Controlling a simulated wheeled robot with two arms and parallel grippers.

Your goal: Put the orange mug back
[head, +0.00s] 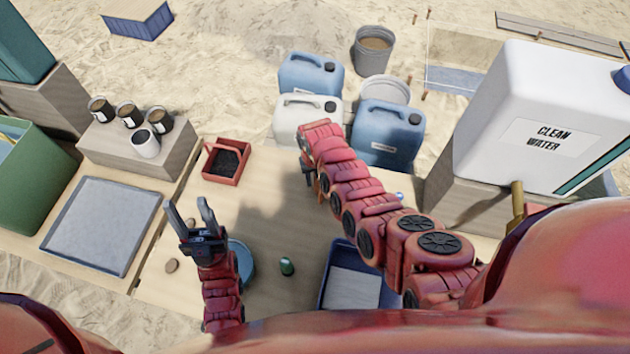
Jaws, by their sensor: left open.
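I cannot make out an orange mug for certain in the head view. Several cups stand on a block at the left: dark-topped cups (130,115) and a white cup (146,144) in front of them. My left gripper (191,213) is open and empty above the table, fingers pointing away from me, short of the red tray. My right gripper (308,172) is mostly hidden by its own arm near the table's far edge. A small orange patch shows beside it, too small to identify. Its jaws and anything in them cannot be told.
A red tray of dark soil (241,166), a blue round dish (243,254), a green object (287,266) and a blue bin (325,294) are on the table (205,285). A grey tray (67,250) lies left. Jerrycans (312,77) and a water tank (490,125) stand behind and right.

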